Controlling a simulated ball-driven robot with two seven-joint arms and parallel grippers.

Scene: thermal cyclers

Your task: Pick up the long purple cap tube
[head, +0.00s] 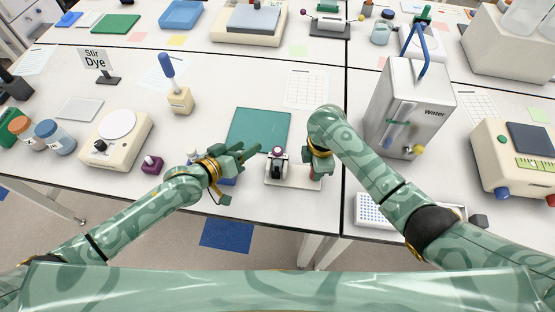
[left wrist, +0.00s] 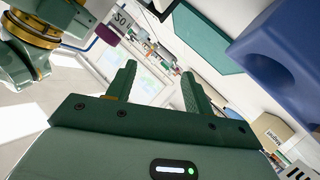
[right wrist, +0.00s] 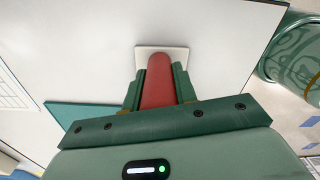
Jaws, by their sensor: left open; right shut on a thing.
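A purple round top (head: 278,152) shows in the head view above a black and white body on a small white base (head: 274,184); I cannot tell whether it is the long tube's cap. A purple piece (left wrist: 108,33) also shows in the left wrist view, beside my right arm. My left gripper (head: 252,153) is open and empty, just left of the purple top; its fingers also show in the left wrist view (left wrist: 160,85). My right gripper (head: 318,165) is shut on a red upright piece (right wrist: 160,82), standing over the white base. Its lower part is hidden.
A green mat (head: 258,127) lies behind the grippers. A blue block (head: 226,180) is partly hidden under my left gripper. A purple block (head: 152,164) and a scale (head: 112,140) stand at left; a grey water bath (head: 405,105) stands at right.

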